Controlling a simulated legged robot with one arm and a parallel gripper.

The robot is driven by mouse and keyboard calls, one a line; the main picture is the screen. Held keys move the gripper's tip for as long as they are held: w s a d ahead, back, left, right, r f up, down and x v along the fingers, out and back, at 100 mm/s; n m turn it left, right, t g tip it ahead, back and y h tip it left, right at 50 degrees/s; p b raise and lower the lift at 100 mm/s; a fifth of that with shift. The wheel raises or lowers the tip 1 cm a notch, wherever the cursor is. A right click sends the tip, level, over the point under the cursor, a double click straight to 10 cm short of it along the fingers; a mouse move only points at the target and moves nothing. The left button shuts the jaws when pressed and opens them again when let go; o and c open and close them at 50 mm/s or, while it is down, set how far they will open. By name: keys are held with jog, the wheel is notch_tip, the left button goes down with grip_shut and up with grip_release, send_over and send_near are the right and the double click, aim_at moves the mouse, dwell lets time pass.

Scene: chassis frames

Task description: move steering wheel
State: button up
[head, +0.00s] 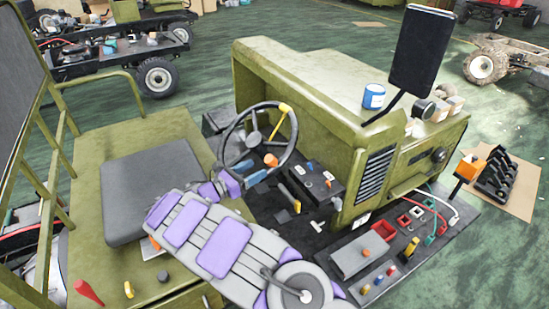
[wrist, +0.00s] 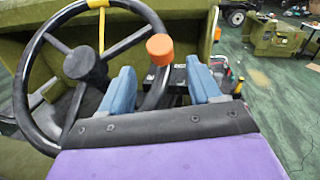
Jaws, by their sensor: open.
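The black steering wheel (head: 243,166) stands tilted in front of the seat of a green vehicle. It has a dark hub and spokes. A yellow mark (head: 285,107) is at its top, and an orange knob (head: 270,159) shows near its right side. In the wrist view the steering wheel (wrist: 30,88) fills the left, with the orange knob (wrist: 161,49) beside its rim. My gripper (wrist: 163,88) is open, with two blue fingers. The lower right of the rim runs down between the fingers. I cannot tell whether either finger touches it. In the head view my arm partly hides the area below the wheel.
A grey seat (head: 154,190) is left of the wheel. The green hood (head: 325,95) carries a blue can (head: 373,96) and a black mirror (head: 422,50). Small parts and a grey box (head: 358,255) lie on the dark platform at right.

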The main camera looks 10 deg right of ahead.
aim_at(275, 159)
jog(key=p+x, duration=0.1)
jog(key=x, duration=0.8)
jog(key=shift+d, duration=0.1)
jog(key=shift+r, duration=0.1)
grip_shut()
